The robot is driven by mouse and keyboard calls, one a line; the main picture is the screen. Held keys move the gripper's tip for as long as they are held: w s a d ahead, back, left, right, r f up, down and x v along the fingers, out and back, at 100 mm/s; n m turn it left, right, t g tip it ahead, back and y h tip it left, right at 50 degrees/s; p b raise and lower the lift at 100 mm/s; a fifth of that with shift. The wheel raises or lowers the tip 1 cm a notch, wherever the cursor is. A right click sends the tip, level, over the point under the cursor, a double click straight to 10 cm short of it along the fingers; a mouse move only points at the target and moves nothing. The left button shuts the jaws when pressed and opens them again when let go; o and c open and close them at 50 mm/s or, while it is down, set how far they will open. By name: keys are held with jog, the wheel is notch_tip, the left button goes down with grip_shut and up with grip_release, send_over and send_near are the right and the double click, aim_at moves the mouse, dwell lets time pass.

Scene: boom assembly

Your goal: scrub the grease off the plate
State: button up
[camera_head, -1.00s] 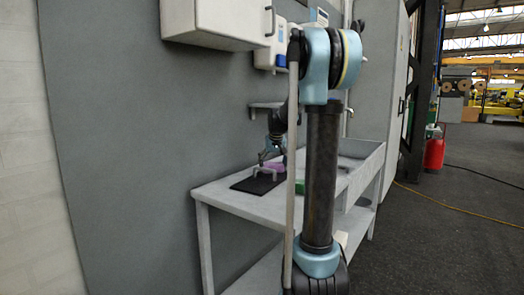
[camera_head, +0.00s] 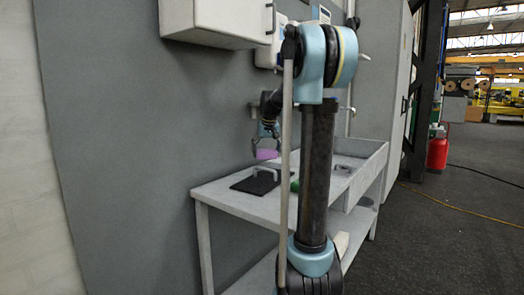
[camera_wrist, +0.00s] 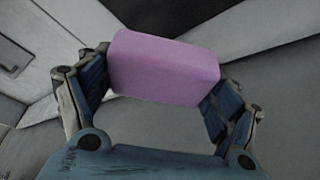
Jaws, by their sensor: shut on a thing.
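My gripper (camera_head: 265,147) is shut on a pink-purple sponge block (camera_head: 267,154) and holds it above the bench. In the wrist view the sponge (camera_wrist: 165,68) sits between the two blue fingers of my gripper (camera_wrist: 160,85), which touch its ends. Below it, a dark flat plate or mat (camera_head: 246,185) lies on the bench top, with a pale grey handle-like piece (camera_head: 265,171) on it. The sponge is clear of it. I cannot make out any grease at this size.
The grey bench (camera_head: 230,199) stands against the wall, with a sink basin (camera_head: 345,165) at its right end. A small green object (camera_head: 295,186) lies right of the dark plate, partly hidden by my arm. A wall cabinet (camera_head: 215,20) hangs above.

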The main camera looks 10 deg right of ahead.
jog(key=shift+r, duration=1.15)
